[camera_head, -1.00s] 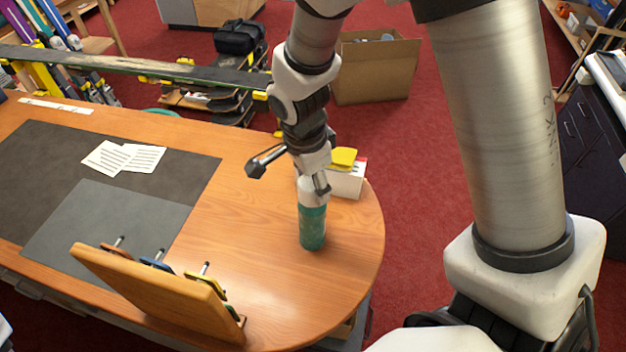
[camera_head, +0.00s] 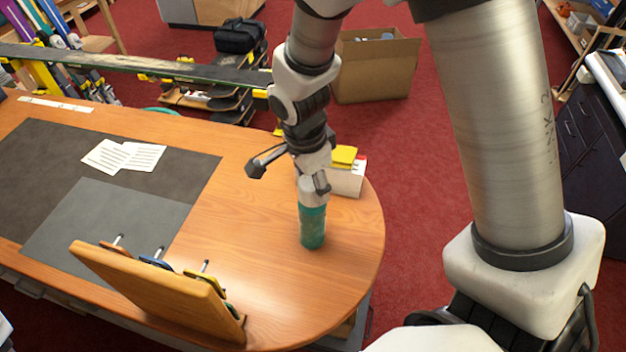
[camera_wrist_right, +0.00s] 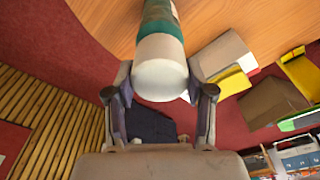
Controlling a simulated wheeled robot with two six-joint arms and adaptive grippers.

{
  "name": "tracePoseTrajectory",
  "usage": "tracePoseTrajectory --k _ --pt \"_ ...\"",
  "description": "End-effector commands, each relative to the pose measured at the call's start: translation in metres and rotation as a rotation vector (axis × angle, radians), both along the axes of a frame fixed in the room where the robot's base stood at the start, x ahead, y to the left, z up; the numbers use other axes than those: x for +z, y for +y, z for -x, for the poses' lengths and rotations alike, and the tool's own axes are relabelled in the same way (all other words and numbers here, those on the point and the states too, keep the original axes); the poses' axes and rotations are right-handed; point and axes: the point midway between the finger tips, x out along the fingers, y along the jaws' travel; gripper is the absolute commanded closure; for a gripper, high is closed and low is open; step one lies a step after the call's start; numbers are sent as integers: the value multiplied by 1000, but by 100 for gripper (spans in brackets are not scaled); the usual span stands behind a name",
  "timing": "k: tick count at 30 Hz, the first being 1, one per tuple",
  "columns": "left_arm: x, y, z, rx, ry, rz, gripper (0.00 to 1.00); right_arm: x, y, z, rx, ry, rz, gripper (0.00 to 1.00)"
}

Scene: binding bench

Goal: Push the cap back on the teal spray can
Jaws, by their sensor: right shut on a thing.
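The teal spray can (camera_head: 312,229) stands upright on the wooden desk near its rounded right end. Its white cap (camera_head: 310,196) is at the top of the can, with no gap visible between them in the head view. My right gripper (camera_head: 318,184) is above the can and shut on the cap, pointing down. In the right wrist view, the cap (camera_wrist_right: 160,78) lies between the two fingers (camera_wrist_right: 160,95), with the teal body (camera_wrist_right: 158,16) beyond it. How firmly the cap is seated cannot be told. My left gripper is not in view.
A white box (camera_head: 347,181) with a yellow item (camera_head: 343,156) stands close behind the can. A wooden board with clamps (camera_head: 160,292) is at the front left. Papers (camera_head: 124,157) lie on a dark mat (camera_head: 55,170). The desk right of the can is clear.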

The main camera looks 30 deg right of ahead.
Motion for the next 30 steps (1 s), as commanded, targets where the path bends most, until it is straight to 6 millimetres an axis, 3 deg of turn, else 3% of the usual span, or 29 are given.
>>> tracePoseTrajectory --k 12,13,15,22,24,30 --pt "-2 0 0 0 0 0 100 -3 0 0 0 0 0 63" --pt "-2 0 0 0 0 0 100 -3 0 0 0 0 0 36" --pt "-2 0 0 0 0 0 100 -3 0 0 0 0 0 17" --pt "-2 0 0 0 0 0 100 -3 0 0 0 0 0 17" --pt "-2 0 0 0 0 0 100 -3 0 0 0 0 0 0" --pt "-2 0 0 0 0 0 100 -3 0 0 0 0 0 0"
